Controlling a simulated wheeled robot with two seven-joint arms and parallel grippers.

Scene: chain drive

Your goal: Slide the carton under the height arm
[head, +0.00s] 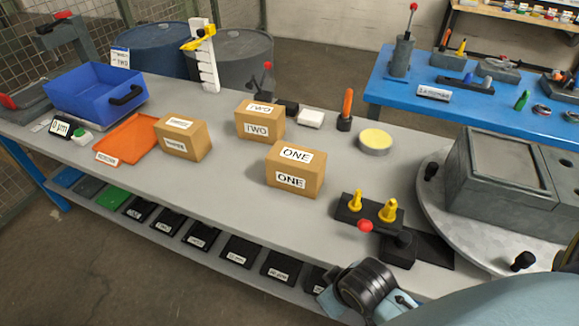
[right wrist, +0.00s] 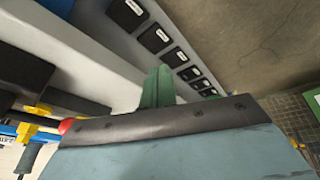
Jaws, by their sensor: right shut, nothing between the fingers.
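Three brown cartons stand apart on the grey bench: one labelled ONE (head: 294,169), one labelled TWO (head: 260,120) behind it, and one (head: 183,138) to the left whose label is too small to read. A white notched post (head: 205,62) at the back edge carries a yellow arm (head: 197,43), which looks like the height arm; no carton is under it. In the right wrist view my right gripper (right wrist: 155,88) shows green fingers shut and empty, beside the bench's front edge, away from the cartons. In the head view its fingers are hidden. My left gripper is not in view.
An orange tray (head: 131,139) and blue bin (head: 97,91) are at left. A black fixture with yellow pegs and a red knob (head: 365,226) stands at the front right, near a round plate with a grey machine (head: 500,172).

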